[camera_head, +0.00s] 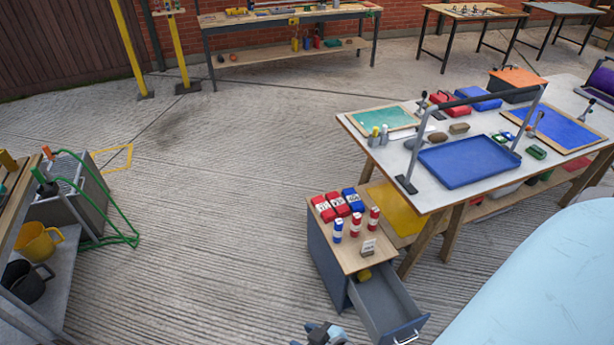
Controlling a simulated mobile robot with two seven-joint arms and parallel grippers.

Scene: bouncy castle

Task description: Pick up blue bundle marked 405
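A blue bundle (353,199) with a white label lies on the wooden top of a small grey-blue drawer cabinet (347,237). It is the right-hand one in a row beside two red bundles, the middle one (338,204) and the left one (322,208). The label numbers are too small to read surely. What looks like my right gripper (322,335) shows only in part at the bottom edge, in front of the cabinet and apart from the bundles. Its fingers cannot be made out. My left gripper is not in view.
A work table (430,190) with a blue tray (468,162) stands behind right.

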